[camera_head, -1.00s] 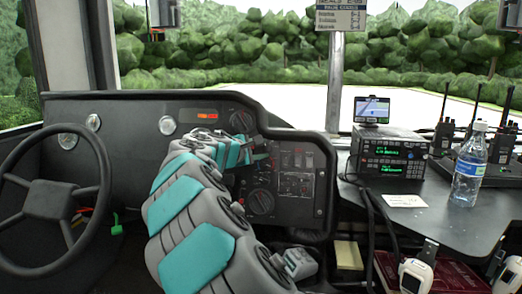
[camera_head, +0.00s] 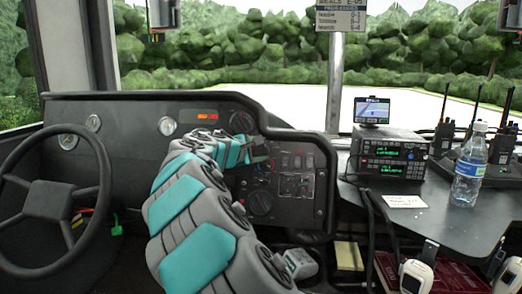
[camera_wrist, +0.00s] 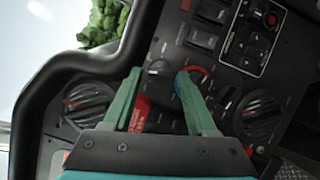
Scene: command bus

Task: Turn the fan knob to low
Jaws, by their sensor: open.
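The dash panel's control knobs show in the wrist view. A small dark knob (camera_wrist: 158,68) lies between my fingertips. Beside it, at the right fingertip, is a knob with a red and blue ring (camera_wrist: 190,76), partly hidden by that finger. Larger ribbed knobs sit to the left (camera_wrist: 88,103) and right (camera_wrist: 262,113). I cannot read the labels to tell which is the fan knob. My gripper (camera_wrist: 159,73) is open, its green fingers pointing at the panel. Contact with a knob cannot be told. In the head view my gripper (camera_head: 264,161) is at the panel, mostly hidden by my arm.
A steering wheel (camera_head: 50,205) is at left. A radio (camera_head: 388,155) and water bottle (camera_head: 468,170) stand on the right shelf.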

